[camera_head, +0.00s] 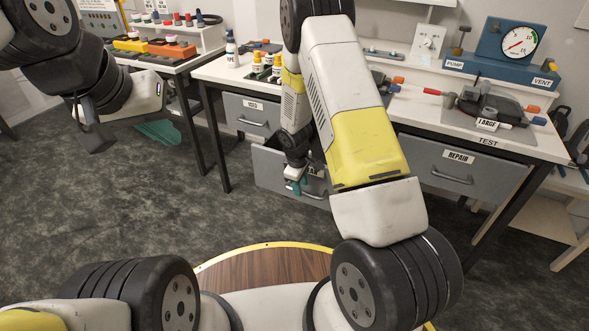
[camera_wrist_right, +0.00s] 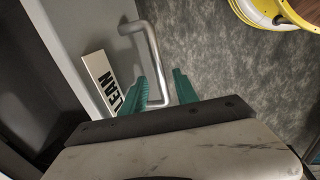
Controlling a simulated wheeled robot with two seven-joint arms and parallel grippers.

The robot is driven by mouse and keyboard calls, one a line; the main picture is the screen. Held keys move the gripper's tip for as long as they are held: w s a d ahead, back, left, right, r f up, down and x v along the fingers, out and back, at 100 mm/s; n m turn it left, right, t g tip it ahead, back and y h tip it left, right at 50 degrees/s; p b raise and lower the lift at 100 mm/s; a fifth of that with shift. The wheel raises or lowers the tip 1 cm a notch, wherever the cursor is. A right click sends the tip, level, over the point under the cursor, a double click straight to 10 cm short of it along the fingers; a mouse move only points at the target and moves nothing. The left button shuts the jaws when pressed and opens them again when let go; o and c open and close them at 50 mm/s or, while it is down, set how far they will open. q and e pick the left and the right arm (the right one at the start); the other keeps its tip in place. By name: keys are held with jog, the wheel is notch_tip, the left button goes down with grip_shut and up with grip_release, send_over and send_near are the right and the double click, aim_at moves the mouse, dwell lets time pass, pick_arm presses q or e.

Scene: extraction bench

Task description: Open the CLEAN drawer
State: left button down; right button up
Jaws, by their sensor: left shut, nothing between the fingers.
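The CLEAN drawer is a grey lower drawer (camera_head: 268,168) under the middle bench, standing out from the drawer above it. In the right wrist view its front (camera_wrist_right: 92,28) carries a white label (camera_wrist_right: 100,75) reading "LEAN", the first letter hidden, and a silver bar handle (camera_wrist_right: 154,55). A dark space lies behind the front's edge. My right gripper (camera_wrist_right: 162,88) has its two teal fingers apart, one on each side of the handle bar, with a gap visible on the right side. It also shows low at the drawer in the head view (camera_head: 298,186). My left gripper (camera_head: 93,130) is shut and empty, far left.
A labelled grey drawer (camera_head: 251,115) sits above, and the REPAIR drawer (camera_head: 452,170) is at the right. The white bench top (camera_head: 415,115) carries bottles, a gauge unit (camera_head: 515,52) and tools. Open carpet (camera_head: 120,220) lies in front at the left.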

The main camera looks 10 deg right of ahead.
jog(key=r, duration=0.3)
jog(key=s+r, duration=0.1)
jog(key=r, duration=0.1)
jog(key=shift+a+r, duration=0.3)
jog(key=shift+r, duration=0.05)
jog(key=s+d+r+m+t+y, duration=0.1)
jog(key=s+r+m, duration=0.25)
jog(key=r, duration=0.85)
jog(key=s+d+r+m+t+y, duration=0.1)
jog(key=s+d+r+m, duration=0.2)
jog(key=r, duration=0.9)
jog(key=s+a+r+m+t, duration=0.1)
jog(key=s+r+m, duration=0.1)
jog(key=s+r, duration=0.3)
jog(key=s+a+r+m+t+y, duration=0.1)
jog(key=s+r, duration=0.5)
jog(key=s, duration=0.7)
jog(key=shift+s+m, duration=0.35)
jog(key=shift+m, duration=0.2)
jog(key=shift+d+r, duration=0.1)
jog(key=shift+d, duration=0.05)
